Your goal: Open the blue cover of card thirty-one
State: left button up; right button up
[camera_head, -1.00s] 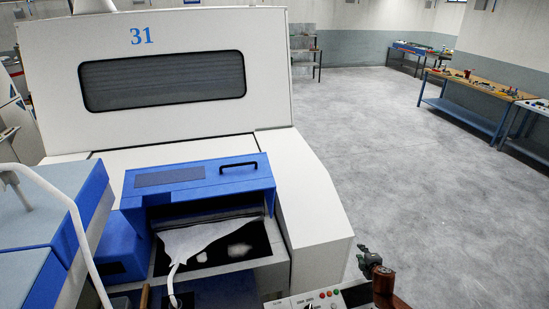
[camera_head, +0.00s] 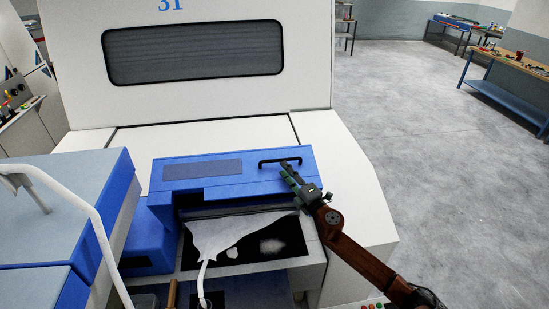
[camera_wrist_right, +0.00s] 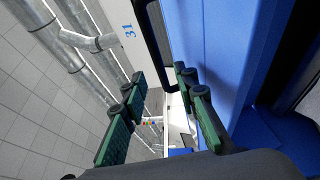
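The blue cover (camera_head: 225,180) lies across the front of the white card marked 31 (camera_head: 171,5). Its black bar handle (camera_head: 280,161) is at the right of its top. My right gripper (camera_head: 287,170) reaches in from the lower right, with its fingertips at the handle's right end. In the right wrist view, my right gripper (camera_wrist_right: 158,82) has its green fingers spread apart. The black handle (camera_wrist_right: 157,42) shows ahead of the gap between them, beside the blue cover (camera_wrist_right: 225,60). I cannot tell whether the fingers touch it. My left gripper is out of view.
A pale web (camera_head: 225,235) hangs over the dark opening below the cover. A white curved pipe (camera_head: 85,215) and a blue-grey box (camera_head: 60,190) stand at the left. The floor (camera_head: 430,170) to the right is open, with a workbench (camera_head: 510,80) beyond.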

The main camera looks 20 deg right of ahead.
aim_at(277, 161)
jog(key=w, duration=0.4)
jog(key=w+p, duration=0.1)
jog(key=w, duration=0.1)
jog(key=shift+w+a+r, duration=0.25)
jog(key=shift+a+r, duration=0.15)
jog(key=shift+c, duration=0.3)
grip_shut()
